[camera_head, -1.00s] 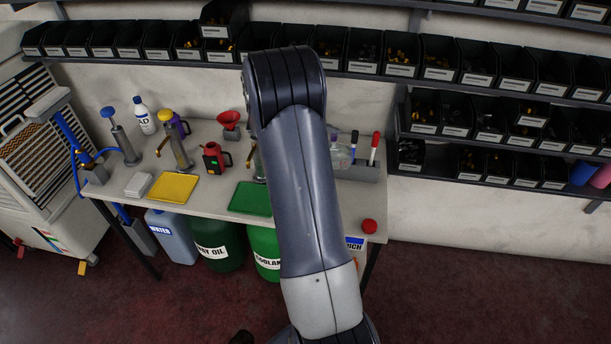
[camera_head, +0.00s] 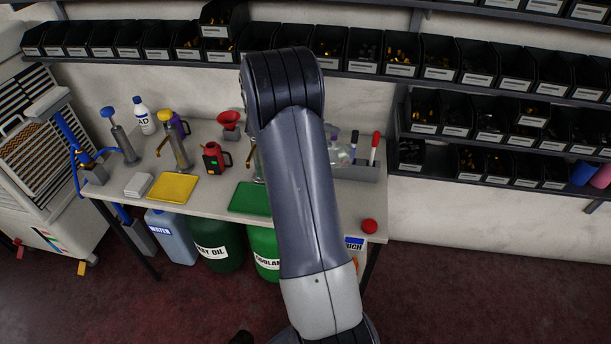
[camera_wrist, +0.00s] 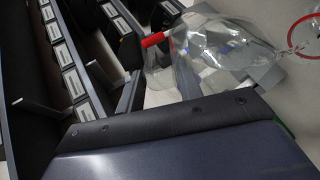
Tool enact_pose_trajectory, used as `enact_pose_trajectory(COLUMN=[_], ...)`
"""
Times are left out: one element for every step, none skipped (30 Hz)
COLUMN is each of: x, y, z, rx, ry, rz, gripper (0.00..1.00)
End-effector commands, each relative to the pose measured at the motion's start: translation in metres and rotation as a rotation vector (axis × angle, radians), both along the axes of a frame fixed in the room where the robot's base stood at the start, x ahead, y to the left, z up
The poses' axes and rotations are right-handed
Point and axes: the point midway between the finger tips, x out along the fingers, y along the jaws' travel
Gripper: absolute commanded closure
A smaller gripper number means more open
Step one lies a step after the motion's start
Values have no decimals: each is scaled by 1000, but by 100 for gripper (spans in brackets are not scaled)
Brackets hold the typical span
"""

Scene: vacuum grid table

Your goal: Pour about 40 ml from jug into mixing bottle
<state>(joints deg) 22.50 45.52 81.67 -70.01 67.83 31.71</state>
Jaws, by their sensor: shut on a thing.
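The clear, see-through jug (camera_wrist: 215,55) lies strongly tilted across the upper middle of the wrist view, its narrow end toward the right. A thin clear streak, possibly liquid, shows at that end beside a red ring (camera_wrist: 293,22). I cannot tell whether the ring belongs to the mixing bottle. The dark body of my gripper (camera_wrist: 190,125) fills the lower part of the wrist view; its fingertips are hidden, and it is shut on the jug. In the head view my arm covers the gripper, with clear plastic or glass (camera_head: 341,155) showing just right of it. The liquid level is unclear.
The bench (camera_head: 315,205) carries a red funnel (camera_head: 229,120), a red jug-like container (camera_head: 214,158), a yellow tray (camera_head: 172,188) and a green tray (camera_head: 248,198). Markers (camera_head: 374,148) stand in a grey holder at right. A red button (camera_head: 369,226) sits at the front right edge.

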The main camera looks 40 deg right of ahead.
Motion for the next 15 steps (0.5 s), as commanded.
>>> enact_pose_trajectory(x=[0, 0, 0, 0, -1, -3, -5, -8, -8, -9, -9, -9, -9, -9, -9], y=[0, 0, 0, 0, -3, -9, -14, -19, -23, -25, -27, -28, -28, -29, -29], z=[1, 1, 1, 1, 2, 2, 1, -1, 3, 4, 4, 1, -1, -3, -5], rx=[-3, -4, -4, 0, 16, 60, 105, 156, 207, 237, 264, 290, 301, 309, 313], ry=[1, 1, 0, -1, -7, -21, -37, -48, -64, -72, -79, -82, -85, -87, -88], rz=[0, 0, 0, 0, -3, -7, -8, -11, -10, -8, -7, -5, -4, -3, -1], gripper=[100, 100, 100, 100, 100, 100, 100, 100, 100, 100, 100, 100, 100, 100, 100])
